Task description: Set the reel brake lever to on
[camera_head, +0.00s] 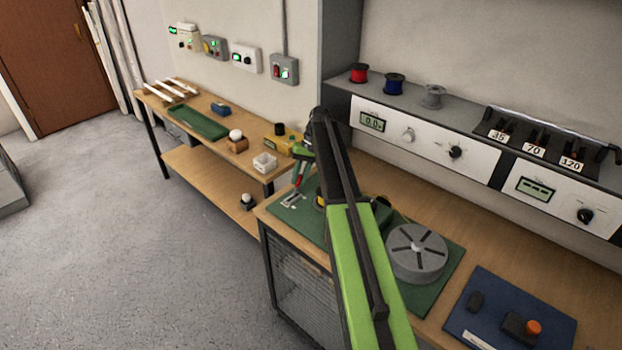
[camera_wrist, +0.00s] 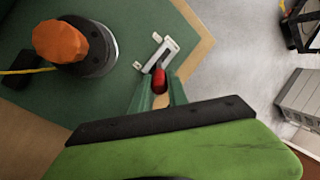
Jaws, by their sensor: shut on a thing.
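The reel brake lever has a red grip (camera_wrist: 160,82) and a dark shaft that leads to a white slotted plate (camera_wrist: 162,48) on a green board. In the head view the same plate (camera_head: 292,201) lies near the left end of the workbench. My gripper (camera_wrist: 160,88) has its green fingers on either side of the red grip and is shut on it. In the head view my gripper (camera_head: 300,172) is over the plate, partly behind my arm. The lettering on the plate is too small to read.
An orange knob on a dark round base (camera_wrist: 75,48) stands beside the lever, with a yellow cable. A grey reel (camera_head: 417,253) sits to the right on the green board. A blue board (camera_head: 480,325) lies farther right. Open floor (camera_head: 130,235) is at left.

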